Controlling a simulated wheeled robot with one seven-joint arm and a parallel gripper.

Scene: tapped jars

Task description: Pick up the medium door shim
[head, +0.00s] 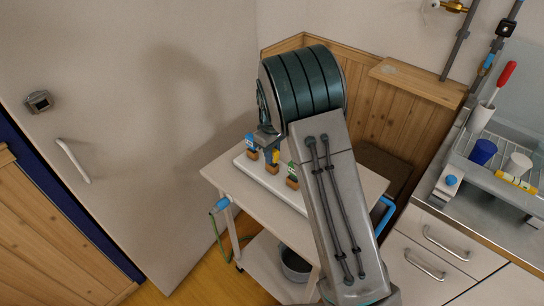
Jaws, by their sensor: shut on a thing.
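A white board (245,163) on the trolley top bears a row of small wooden wedge-like pieces with coloured parts. One has a blue part (249,141), one a yellow part (276,156) and one a green part (292,170). I cannot tell by size which is the medium door shim. My gripper (267,149) points down at the row, between the blue and yellow pieces. It is shut on one piece, but the fingers are small and partly hidden, so I cannot tell which or whether it is lifted.
The trolley top (225,174) has free room around the board; my arm hides its right part. A metal pot (295,264) stands on the lower shelf. A counter with a blue cup (482,151) and a dish rack is at right. A door (120,120) is at left.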

